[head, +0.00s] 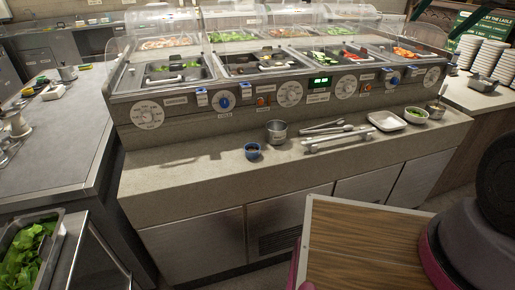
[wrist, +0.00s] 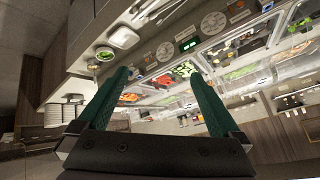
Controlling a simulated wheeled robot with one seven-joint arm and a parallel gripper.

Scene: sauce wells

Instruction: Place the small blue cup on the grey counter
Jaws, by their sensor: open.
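The small blue cup (head: 252,151) stands upright on the grey counter (head: 180,180), the front ledge of the salad bar, left of a steel pot. Something dark shows inside it. In the wrist view, my gripper (wrist: 158,92) is open, with its two green fingers apart and nothing between them. That view looks at the salad bar tilted, and the grey counter (wrist: 75,55) shows there at upper left. I cannot make out the blue cup in the wrist view. In the head view only part of my arm shows at the right edge, and the fingers are out of sight.
On the counter, right of the cup, are the steel pot (head: 277,132), tongs on a rack (head: 335,140), a white tray (head: 386,121) and a bowl of greens (head: 415,115). The counter left of the cup is clear. A wooden board (head: 365,245) is in the foreground.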

